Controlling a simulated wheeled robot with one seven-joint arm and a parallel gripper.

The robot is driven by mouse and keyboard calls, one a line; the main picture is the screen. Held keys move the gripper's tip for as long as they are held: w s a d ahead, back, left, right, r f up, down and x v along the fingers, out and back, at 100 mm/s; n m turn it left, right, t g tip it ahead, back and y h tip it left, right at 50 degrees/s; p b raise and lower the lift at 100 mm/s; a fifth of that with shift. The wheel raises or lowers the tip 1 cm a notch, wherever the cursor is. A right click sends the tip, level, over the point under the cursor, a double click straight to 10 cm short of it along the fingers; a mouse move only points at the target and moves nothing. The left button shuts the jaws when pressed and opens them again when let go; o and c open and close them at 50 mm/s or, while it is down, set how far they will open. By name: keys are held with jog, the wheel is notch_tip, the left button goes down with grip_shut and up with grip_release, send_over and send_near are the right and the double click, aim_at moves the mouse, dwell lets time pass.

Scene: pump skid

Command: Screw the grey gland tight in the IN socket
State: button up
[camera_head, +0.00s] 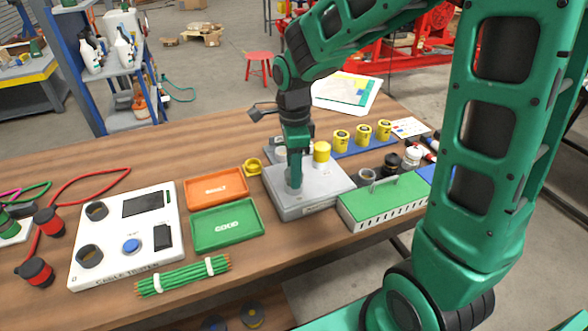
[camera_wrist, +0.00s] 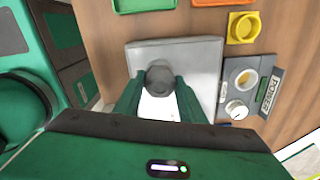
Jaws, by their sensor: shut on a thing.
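My gripper (camera_head: 294,182) points down over the light grey box (camera_head: 312,200) on the bench. In the wrist view my gripper (camera_wrist: 159,90) has its two green fingers on either side of a dark grey round gland (camera_wrist: 159,74), and they are shut on it. The gland stands over the top face of the grey box (camera_wrist: 205,60). A white patch shows between the fingers beside the gland. The IN socket and its marking are hidden beneath the gland and fingers, so I cannot tell how deep the gland sits.
Orange (camera_head: 217,187) and green (camera_head: 227,225) trays lie left of the box. A green slotted case (camera_head: 383,200) stands close on the right. A cable tester (camera_head: 128,225) and green cable bundle (camera_head: 183,276) lie farther left.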

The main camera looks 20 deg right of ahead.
jog(key=m, duration=0.4)
jog(key=m, duration=0.4)
jog(key=shift+m, duration=0.3)
jog(key=o, duration=1.1)
jog(key=n, duration=0.4)
jog(key=shift+n, duration=0.3)
jog(key=n, duration=0.4)
jog(key=shift+n, duration=0.3)
